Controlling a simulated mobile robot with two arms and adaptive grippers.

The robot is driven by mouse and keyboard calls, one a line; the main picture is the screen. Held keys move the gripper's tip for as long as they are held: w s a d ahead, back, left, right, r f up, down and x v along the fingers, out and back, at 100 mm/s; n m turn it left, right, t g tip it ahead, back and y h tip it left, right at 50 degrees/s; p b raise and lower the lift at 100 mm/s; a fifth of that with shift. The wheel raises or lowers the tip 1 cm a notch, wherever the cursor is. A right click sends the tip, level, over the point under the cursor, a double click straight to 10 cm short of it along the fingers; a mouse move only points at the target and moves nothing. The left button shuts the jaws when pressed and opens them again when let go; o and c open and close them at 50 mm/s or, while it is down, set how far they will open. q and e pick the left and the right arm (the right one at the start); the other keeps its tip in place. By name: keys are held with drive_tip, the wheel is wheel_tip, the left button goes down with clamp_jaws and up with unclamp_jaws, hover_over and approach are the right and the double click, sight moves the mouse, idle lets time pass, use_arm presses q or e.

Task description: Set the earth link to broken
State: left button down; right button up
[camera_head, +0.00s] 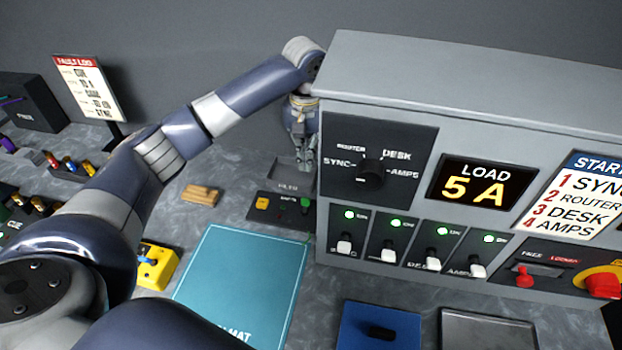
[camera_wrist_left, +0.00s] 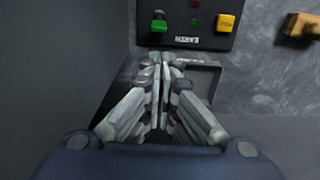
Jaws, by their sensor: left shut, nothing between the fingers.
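A small dark panel (camera_head: 272,222) lies on the bench at the left foot of the grey console. It carries a yellow block (camera_head: 262,203) and a green piece (camera_head: 305,204). Its lettering is too small to read surely, so I cannot confirm it is the earth link. In the left wrist view the panel (camera_wrist_left: 190,42) is at the top, with the green piece (camera_wrist_left: 159,22) left and the yellow block (camera_wrist_left: 227,22) right. My left gripper (camera_head: 304,167) is shut and empty beside the console, behind the panel. Its fingertips (camera_wrist_left: 163,57) are close to the panel's edge. My right gripper is out of view.
A shallow dark tray (camera_wrist_left: 208,76) lies under my left fingers. The grey console (camera_head: 470,60) with a rotary knob (camera_head: 371,173) and several lit switches stands close right. A wooden block (camera_head: 201,194) and a teal mat (camera_head: 245,275) lie on the bench.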

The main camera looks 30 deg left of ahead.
sight(305, 205)
use_arm(q)
wheel_tip(305, 205, down, 9)
drive_tip(key=shift+f+p, duration=0.1)
drive_tip(key=shift+p, duration=0.85)
drive_tip(key=shift+f, duration=0.45)
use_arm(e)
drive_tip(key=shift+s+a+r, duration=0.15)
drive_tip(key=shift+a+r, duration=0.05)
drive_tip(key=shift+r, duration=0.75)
use_arm(q)
drive_tip(key=shift+w, duration=0.1)
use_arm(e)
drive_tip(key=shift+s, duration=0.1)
